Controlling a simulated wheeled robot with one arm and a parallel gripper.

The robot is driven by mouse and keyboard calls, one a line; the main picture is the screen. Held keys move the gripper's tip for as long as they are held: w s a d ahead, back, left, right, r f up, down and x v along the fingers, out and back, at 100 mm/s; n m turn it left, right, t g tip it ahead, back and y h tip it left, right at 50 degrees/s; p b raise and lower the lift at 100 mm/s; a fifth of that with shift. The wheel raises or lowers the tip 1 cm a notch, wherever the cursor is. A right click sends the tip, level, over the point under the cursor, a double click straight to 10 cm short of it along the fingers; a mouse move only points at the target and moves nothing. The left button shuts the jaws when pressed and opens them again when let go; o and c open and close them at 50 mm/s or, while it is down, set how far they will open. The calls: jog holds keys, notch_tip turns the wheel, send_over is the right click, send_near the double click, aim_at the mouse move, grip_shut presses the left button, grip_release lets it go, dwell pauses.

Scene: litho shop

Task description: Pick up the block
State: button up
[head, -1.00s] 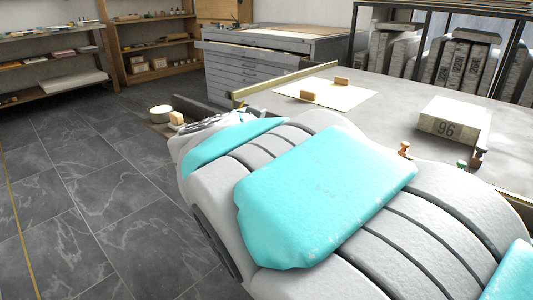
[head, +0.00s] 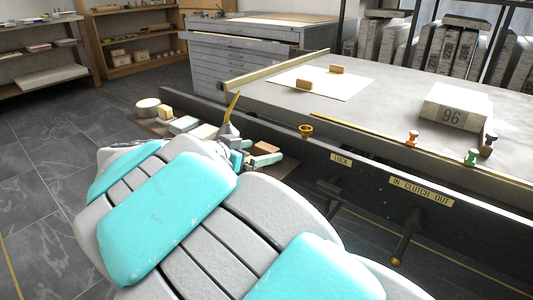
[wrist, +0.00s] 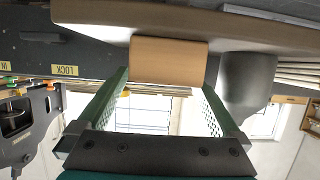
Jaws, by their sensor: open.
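The block (head: 266,148) is a small tan-orange block on a narrow ledge along the dark side of the press table. In the wrist view, which looks upside down, the block (wrist: 168,60) shows ahead of and between my fingers, against the pale ledge. I cannot tell exactly how far the block is from the fingertips.
Other small blocks (head: 184,124) and a round tub (head: 147,107) lie further left. The table (head: 390,95) holds a stone marked 96 (head: 455,106).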

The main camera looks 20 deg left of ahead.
aim_at(264, 148)
jog(key=shift+x, duration=2)
jog(key=shift+a, duration=0.15)
jog(key=c, duration=1.3)
jog(key=shift+r, duration=0.1)
